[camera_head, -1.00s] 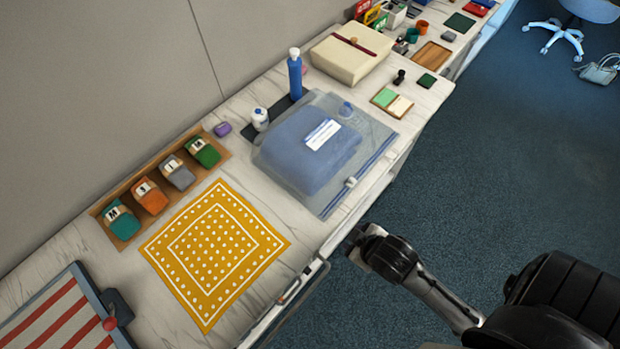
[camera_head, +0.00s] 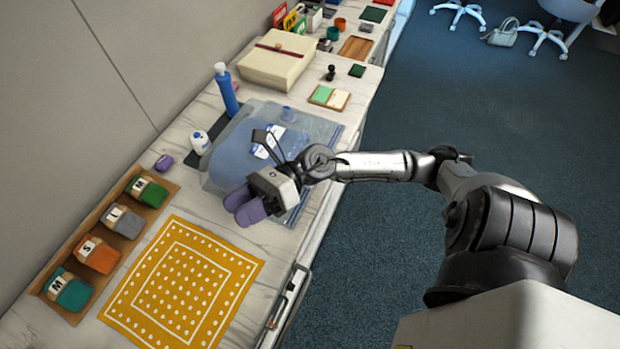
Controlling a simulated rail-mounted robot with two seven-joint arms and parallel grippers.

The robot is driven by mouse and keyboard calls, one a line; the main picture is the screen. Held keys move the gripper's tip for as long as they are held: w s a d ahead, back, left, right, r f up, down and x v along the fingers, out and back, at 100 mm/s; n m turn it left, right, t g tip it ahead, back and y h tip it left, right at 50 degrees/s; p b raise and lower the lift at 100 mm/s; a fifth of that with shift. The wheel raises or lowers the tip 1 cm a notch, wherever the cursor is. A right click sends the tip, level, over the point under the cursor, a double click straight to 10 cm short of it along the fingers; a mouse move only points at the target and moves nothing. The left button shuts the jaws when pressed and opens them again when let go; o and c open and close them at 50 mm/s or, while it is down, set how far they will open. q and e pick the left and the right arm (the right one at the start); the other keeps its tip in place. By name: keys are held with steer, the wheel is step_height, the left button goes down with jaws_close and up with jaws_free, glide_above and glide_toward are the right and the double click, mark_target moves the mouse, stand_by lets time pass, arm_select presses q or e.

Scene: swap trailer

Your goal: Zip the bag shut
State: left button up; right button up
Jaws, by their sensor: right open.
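The clear plastic bag (camera_head: 318,126) lies flat on the counter with a folded blue item (camera_head: 232,156) and a white label inside. Its zip edge runs along the side facing the counter's front. My right gripper (camera_head: 244,206) reaches in from the right over the bag, its two purple fingertips apart and empty near the bag's near corner. Whether it touches the bag I cannot tell. My right arm and hand cover part of the zip edge, and I cannot make out the slider. My left gripper is out of view.
A blue bottle (camera_head: 226,90) and a white bottle (camera_head: 200,142) stand behind the bag. A yellow dotted cloth (camera_head: 182,287) and a wooden tray (camera_head: 168,188) of rolled items lie on the near side. A cream box (camera_head: 275,62) sits beyond. The wall borders the back.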

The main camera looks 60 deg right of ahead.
steer(key=s+d+f+n+g+h+b, duration=0.2)
steer(key=d+f+n+g+h, duration=0.55)
steer(key=d+n+h, duration=0.4)
steer(key=d+h, duration=0.6)
steer(key=d, duration=0.5)
steer(key=shift+g+y, duration=0.25)
steer(key=shift+g, duration=0.2)
steer(key=f+p, duration=0.1)
steer(key=f, duration=0.5)
steer(key=f+p, duration=0.1)
steer(key=f, duration=0.5)
steer(key=shift+s+d+p, duration=0.1)
steer(key=shift+s+p, duration=0.1)
steer(key=shift+p, duration=0.2)
steer(key=shift+f, duration=0.6)
steer(key=shift+c, duration=0.5)
